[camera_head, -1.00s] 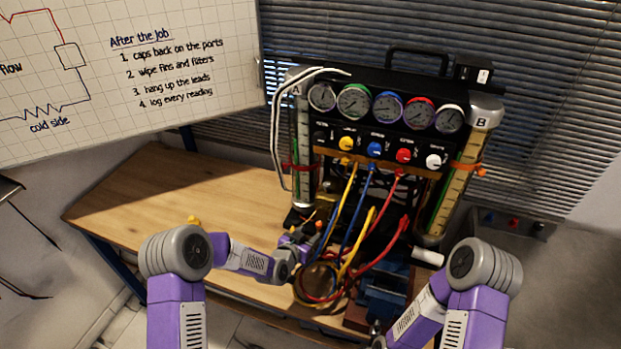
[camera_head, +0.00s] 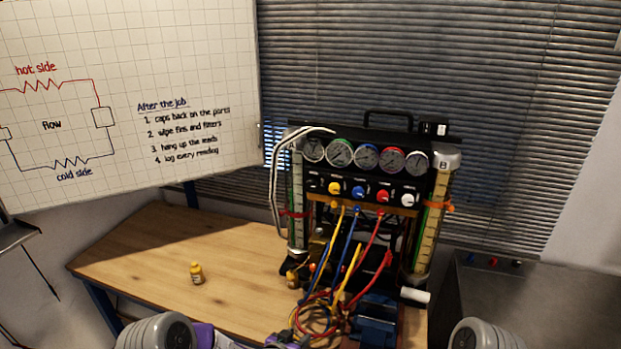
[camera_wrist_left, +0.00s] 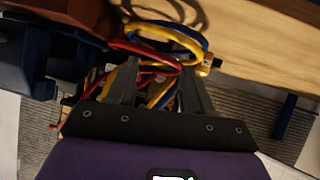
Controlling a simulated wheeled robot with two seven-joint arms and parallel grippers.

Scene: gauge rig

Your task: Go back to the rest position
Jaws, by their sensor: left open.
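My left gripper (camera_wrist_left: 157,78) is open in the left wrist view, its two dark fingers spread. Coiled red, blue and yellow hoses (camera_wrist_left: 170,42) lie beyond and between the fingers, and I see nothing gripped. In the head view only a bit of my left arm shows at the bottom edge, just below the coiled hoses (camera_head: 318,318); its fingers cannot be made out there. My right gripper is out of view; only a grey joint of that arm shows at the bottom right.
The gauge rig (camera_head: 365,173) stands at the table's back right, its hoses hanging in front. A blue vise (camera_head: 376,318) sits before it.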

